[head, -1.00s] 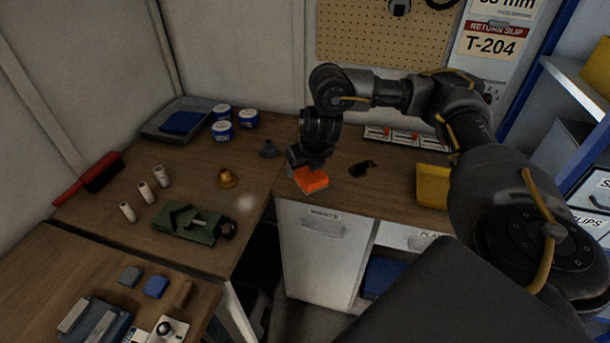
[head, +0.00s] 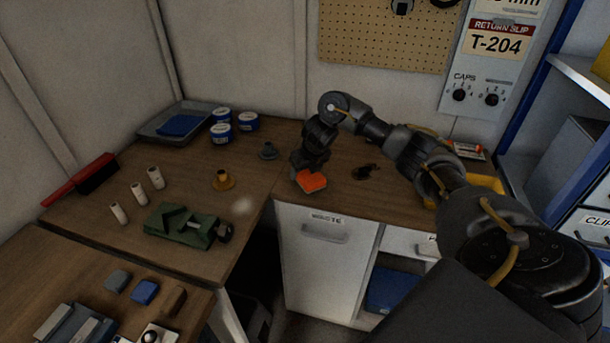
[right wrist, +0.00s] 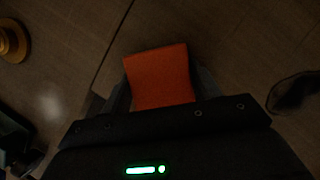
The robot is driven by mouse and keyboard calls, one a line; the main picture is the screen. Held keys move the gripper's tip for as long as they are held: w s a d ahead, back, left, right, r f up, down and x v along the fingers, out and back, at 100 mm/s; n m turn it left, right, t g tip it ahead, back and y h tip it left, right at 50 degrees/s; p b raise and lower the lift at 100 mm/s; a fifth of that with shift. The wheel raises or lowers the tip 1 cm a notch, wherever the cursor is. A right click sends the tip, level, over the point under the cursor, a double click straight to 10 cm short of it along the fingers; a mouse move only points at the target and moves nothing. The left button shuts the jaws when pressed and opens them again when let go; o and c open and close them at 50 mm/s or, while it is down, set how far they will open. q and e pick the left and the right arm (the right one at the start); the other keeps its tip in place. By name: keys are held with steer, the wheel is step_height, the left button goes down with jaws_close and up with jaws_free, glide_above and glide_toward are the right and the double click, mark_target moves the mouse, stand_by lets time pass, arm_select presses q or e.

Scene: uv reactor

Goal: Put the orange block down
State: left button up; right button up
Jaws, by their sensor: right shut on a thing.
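The orange block (head: 311,181) is at the front part of the wooden bench, near the seam between the two bench tops. My right gripper (head: 303,170) is over it, with its jaws shut on it. In the right wrist view the block (right wrist: 160,76) sits between the two dark fingers (right wrist: 160,92), with the wood surface behind it. I cannot tell whether the block touches the bench. My left gripper is not in view.
A small black object (head: 366,171) lies right of the block. A yellow tray (head: 485,182) is partly behind my right arm. The bench's front edge is close.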

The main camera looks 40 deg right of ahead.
steer(key=shift+w+d+f, duration=0.1)
steer(key=shift+f, duration=0.45)
steer(key=shift+f, duration=0.3)
steer(key=o, duration=0.8)
steer(key=shift+s, duration=0.2)
steer(key=o, duration=0.5)
steer(key=shift+a, duration=0.25)
steer(key=shift+c, duration=0.2)
steer(key=shift+s+d+f, duration=0.15)
steer(key=shift+d, duration=0.05)
